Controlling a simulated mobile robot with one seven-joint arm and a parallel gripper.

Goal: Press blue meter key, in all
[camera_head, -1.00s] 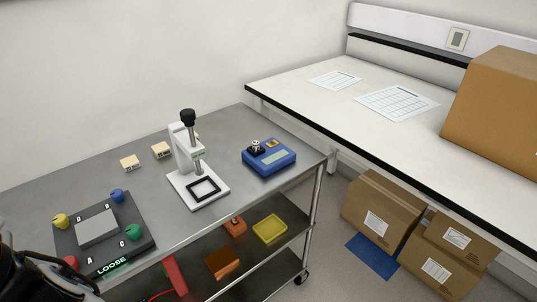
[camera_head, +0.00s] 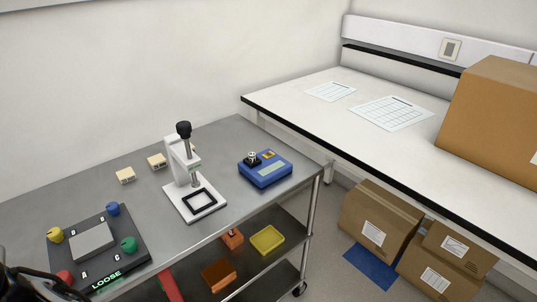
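A blue meter (camera_head: 265,170) sits on the right part of the steel cart's top. It has a dark knob-like part (camera_head: 251,158) at its left, a small yellow-orange key (camera_head: 268,154) at the back and a pale display strip on top. No blue key can be made out on it at this size. My gripper's fingers are not in view; only a dark part of my arm (camera_head: 22,286) shows at the lower left corner, far from the meter.
The steel cart (camera_head: 240,135) also bears a white press stand (camera_head: 183,175), a dark box with coloured knobs marked LOOSE (camera_head: 128,262) and small cream blocks (camera_head: 125,175). A white bench (camera_head: 300,110) with papers stands right; cardboard boxes (camera_head: 380,212) lie beneath it.

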